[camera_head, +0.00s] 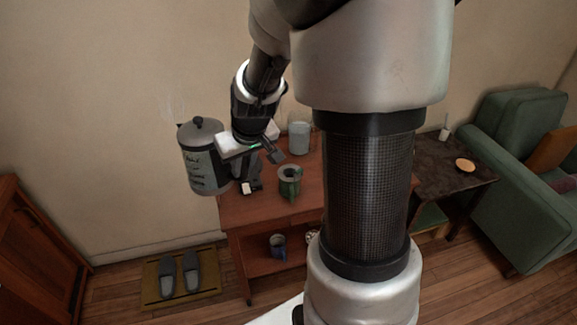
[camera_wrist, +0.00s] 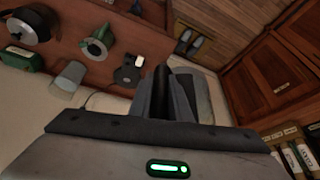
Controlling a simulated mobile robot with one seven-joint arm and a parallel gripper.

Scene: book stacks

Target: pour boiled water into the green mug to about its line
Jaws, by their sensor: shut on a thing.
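The green mug (camera_head: 289,182) stands upright on the wooden table, right of my gripper; it also shows in the wrist view (camera_wrist: 95,48). Its line and the level inside cannot be made out. In the wrist view the fingers (camera_wrist: 166,92) lie against the grey kettle body (camera_wrist: 196,97).
A clear glass container (camera_head: 299,138) stands behind the mug. A small black item with a white part (camera_head: 248,187) lies near the table's front left. A blue mug (camera_head: 278,245) is on the lower shelf. Slippers (camera_head: 179,275) lie on a floor mat. A green armchair (camera_head: 500,190) is right.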

